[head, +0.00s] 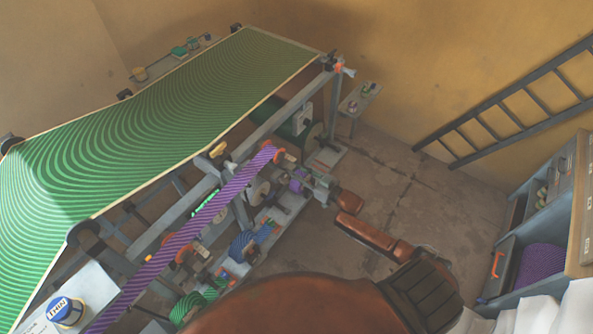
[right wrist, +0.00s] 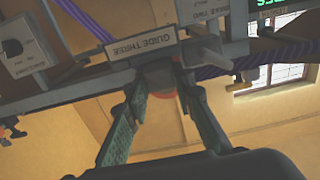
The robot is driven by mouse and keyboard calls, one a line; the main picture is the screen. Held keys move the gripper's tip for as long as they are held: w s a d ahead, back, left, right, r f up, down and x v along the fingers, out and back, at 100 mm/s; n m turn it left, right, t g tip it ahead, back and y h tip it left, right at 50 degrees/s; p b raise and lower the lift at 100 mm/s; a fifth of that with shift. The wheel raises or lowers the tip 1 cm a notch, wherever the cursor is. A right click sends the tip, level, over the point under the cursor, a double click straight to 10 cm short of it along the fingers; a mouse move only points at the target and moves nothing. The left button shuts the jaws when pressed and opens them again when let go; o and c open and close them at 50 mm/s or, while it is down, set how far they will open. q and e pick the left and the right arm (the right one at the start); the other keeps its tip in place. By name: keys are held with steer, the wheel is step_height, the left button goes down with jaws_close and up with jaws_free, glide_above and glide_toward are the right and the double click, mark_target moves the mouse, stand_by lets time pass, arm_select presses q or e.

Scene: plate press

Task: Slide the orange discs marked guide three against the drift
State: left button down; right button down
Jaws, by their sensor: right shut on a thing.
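A guide labelled "GUIDE THREE" (right wrist: 141,46) shows upside down in the right wrist view. Just under this label, my right gripper (right wrist: 161,82) has its two fingers on either side of a dark grey piece with an orange rim (right wrist: 166,95), and is shut on it. Most of this piece is hidden by the fingers. Other orange discs (head: 268,151) sit along the purple striped band (head: 210,210). My left gripper is not in view.
A large green striped web (head: 180,100) slopes over the press at the left. A blue-labelled tin (head: 65,311) stands at the lower left. A ladder (head: 510,105) leans on the wall, with a shelf unit (head: 545,215) at the right. The floor between press and shelf is clear.

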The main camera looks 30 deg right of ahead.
steer(key=shift+p+v, duration=0.4)
steer(key=shift+v, duration=0.55)
steer(key=shift+f, duration=0.1)
steer(key=c, duration=2.1)
jaws_free()
steer(key=o, duration=0.3)
steer(key=shift+s+d, duration=0.1)
steer(key=shift+s, duration=0.05)
steer(key=shift+o, duration=0.9)
steer(key=shift+s, duration=0.15)
steer(key=v, duration=1.1)
